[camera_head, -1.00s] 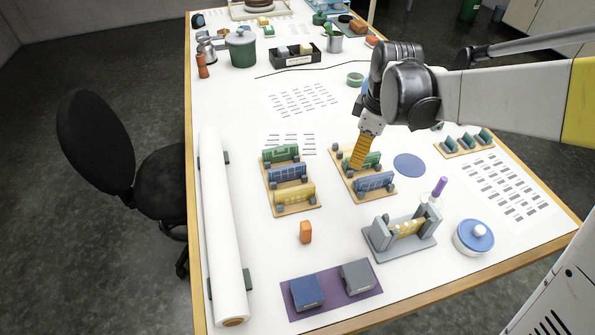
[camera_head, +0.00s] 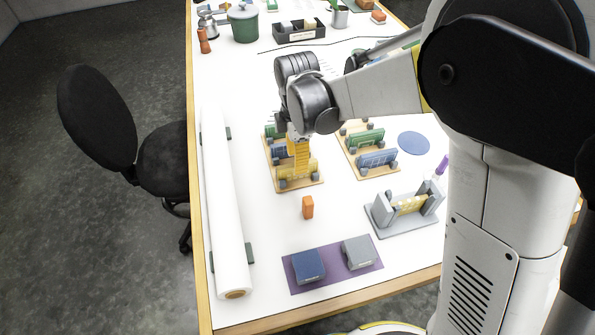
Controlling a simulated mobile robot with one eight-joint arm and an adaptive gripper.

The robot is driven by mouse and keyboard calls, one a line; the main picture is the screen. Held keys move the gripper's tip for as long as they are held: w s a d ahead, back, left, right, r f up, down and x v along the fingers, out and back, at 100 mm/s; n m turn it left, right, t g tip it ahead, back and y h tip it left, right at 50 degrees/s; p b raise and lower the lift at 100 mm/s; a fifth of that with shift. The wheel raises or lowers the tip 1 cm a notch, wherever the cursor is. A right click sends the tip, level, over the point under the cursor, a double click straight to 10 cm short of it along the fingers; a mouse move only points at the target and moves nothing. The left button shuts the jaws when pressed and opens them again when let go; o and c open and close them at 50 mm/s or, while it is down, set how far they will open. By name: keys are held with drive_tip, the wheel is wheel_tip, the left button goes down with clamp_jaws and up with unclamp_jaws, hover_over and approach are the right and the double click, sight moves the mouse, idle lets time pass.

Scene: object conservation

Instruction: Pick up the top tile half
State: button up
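The left wooden rack (camera_head: 316,187) holds upright tile halves: a green one (camera_head: 270,131) at the back, a blue one (camera_head: 279,153) in the middle and a yellow one (camera_head: 286,172) at the front. The right rack (camera_head: 389,172) holds a green tile half (camera_head: 366,138) and a blue one (camera_head: 378,159). A yellow tile piece (camera_head: 411,204) stands in a grey clamp-like holder (camera_head: 379,224). My gripper (camera_head: 299,168) points down over the left rack, its yellow fingers in front of the blue and yellow tile halves. The fingers overlap in view; their opening and any contact are hidden.
A purple mat (camera_head: 333,265) bears a blue block and a grey block. A white roll (camera_head: 224,210) lies along the left table edge. A blue disc (camera_head: 413,143) lies right of the right rack.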

sight(297, 177)
wheel_tip(297, 177, down, 4)
drive_tip(key=shift+r+b, duration=0.2)
drive_tip(key=shift+b, duration=0.2)
clamp_jaws()
drive_tip(key=shift+r, duration=0.1)
